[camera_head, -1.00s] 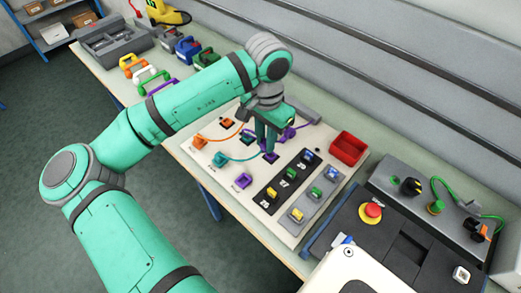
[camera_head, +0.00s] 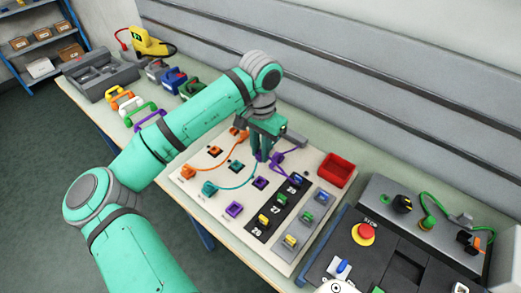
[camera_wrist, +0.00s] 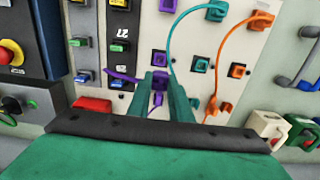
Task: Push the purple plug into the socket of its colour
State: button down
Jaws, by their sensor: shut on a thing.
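My gripper (camera_head: 261,154) is shut on a purple plug (camera_wrist: 158,84) over the back part of the white panel (camera_head: 213,193). The fingers partly hide the plug. A purple cord (camera_wrist: 125,77) runs off to the left in the wrist view. A dark-framed purple socket (camera_head: 261,183) lies in front of the gripper, apart from the fingertips; it also shows in the wrist view (camera_wrist: 160,57). Another purple socket or fitting (camera_head: 234,209) sits nearer the panel's front edge. Whether the plug touches the panel cannot be told.
An orange plug (camera_head: 188,171) and a teal plug (camera_head: 209,188) with cords stand left of the purple fittings. Rows of switches (camera_head: 264,220) and a red bin (camera_head: 334,170) lie to the right. Coloured handles (camera_head: 140,110) stand at the far left.

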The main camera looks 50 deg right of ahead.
jog(key=shift+s+f, duration=0.1)
jog(key=shift+f, duration=4.9)
jog(key=shift+f, duration=0.9)
jog(key=c, duration=1)
grip_release()
jog(key=shift+c, duration=0.2)
jog(key=shift+r, duration=4.25)
